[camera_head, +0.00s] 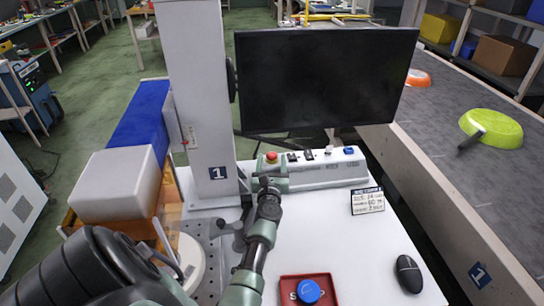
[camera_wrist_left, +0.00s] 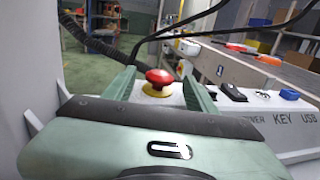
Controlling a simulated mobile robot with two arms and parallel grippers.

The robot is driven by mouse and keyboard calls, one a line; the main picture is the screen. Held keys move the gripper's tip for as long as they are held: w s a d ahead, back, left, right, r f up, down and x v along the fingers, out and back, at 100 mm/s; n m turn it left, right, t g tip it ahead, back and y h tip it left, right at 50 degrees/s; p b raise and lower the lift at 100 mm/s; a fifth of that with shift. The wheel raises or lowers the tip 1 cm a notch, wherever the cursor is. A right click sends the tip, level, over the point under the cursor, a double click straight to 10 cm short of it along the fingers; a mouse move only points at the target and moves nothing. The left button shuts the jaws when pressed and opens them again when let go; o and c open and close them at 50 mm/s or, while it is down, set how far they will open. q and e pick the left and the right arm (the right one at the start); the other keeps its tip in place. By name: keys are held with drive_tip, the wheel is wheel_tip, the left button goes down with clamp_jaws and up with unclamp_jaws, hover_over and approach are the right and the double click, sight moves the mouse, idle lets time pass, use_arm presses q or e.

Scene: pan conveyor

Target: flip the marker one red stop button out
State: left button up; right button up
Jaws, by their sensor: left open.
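The red stop button (camera_head: 271,157) has a yellow collar and sits at the left end of the white control panel (camera_head: 330,172), beside the white column with a marker 1 plate (camera_head: 217,173). My left gripper (camera_head: 268,182) is at the panel's left end, just in front of the button. In the left wrist view the red button (camera_wrist_left: 159,77) shows between the two green fingers (camera_wrist_left: 160,90) of the open gripper. I cannot tell whether the fingers touch it. My right gripper is not in view.
Black and blue switches (camera_head: 309,155) sit on the panel right of the button, below a dark monitor (camera_head: 325,80). A blue button on a red base (camera_head: 305,290), a small sign (camera_head: 367,201) and a mouse (camera_head: 408,274) are on the white table. The conveyor (camera_head: 480,175) carries pans.

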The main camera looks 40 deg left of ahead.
sight(272, 159)
use_arm(q)
drive_tip(key=x, duration=0.2)
drive_tip(key=shift+w+a+f, duration=0.1)
drive_tip(key=shift+w+a, duration=0.1)
drive_tip(key=shift+w+a+b, duration=0.3)
drive_tip(key=c, duration=1.2)
clamp_jaws()
